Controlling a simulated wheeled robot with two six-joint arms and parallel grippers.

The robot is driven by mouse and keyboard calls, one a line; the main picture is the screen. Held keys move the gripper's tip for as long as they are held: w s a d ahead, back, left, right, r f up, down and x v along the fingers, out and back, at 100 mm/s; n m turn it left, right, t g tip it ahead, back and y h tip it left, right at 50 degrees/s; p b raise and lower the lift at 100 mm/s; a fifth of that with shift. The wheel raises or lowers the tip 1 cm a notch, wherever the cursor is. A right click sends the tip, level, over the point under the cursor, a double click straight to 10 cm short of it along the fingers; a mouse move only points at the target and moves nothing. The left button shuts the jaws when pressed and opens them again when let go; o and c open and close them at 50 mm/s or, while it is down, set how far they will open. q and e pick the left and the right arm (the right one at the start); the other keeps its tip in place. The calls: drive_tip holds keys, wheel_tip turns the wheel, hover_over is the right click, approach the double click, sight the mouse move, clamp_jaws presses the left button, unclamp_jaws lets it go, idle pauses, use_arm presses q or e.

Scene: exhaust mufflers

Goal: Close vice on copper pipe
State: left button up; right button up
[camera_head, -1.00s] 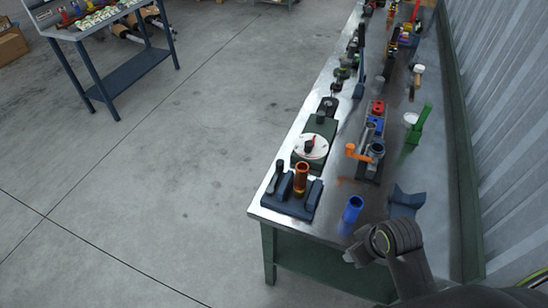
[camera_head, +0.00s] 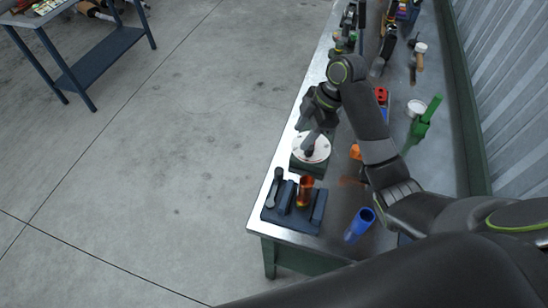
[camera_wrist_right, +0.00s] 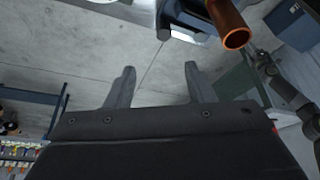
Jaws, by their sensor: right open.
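The copper pipe (camera_head: 305,188) stands upright in the blue vice (camera_head: 292,212) at the near left corner of the metal bench. The vice has a dark handle (camera_head: 277,176) at its left end. The gap between pipe and jaws is too small to judge. My right gripper (camera_head: 310,146) is open and empty, above the round white dial just behind the vice. In the right wrist view its two fingers (camera_wrist_right: 156,78) are apart, with the copper pipe (camera_wrist_right: 229,24) at the upper right and part of the vice (camera_wrist_right: 178,15) at the top. My left gripper is not in view.
A blue cup-like tube (camera_head: 359,225) stands right of the vice. The white dial (camera_head: 313,150) sits on a green base behind it. A green tool (camera_head: 427,122) and a white-topped item (camera_head: 416,107) are farther right. Open floor (camera_head: 150,190) lies left of the bench.

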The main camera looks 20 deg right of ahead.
drive_tip(key=f, duration=0.1)
drive_tip(key=b, duration=0.1)
approach(279, 171)
drive_tip(key=p+x, duration=0.1)
drive_tip(key=x, duration=0.8)
drive_tip(key=shift+f, duration=0.1)
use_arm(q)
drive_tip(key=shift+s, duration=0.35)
use_arm(e)
drive_tip(key=shift+a+f, duration=0.25)
drive_tip(key=shift+f, duration=0.3)
clamp_jaws()
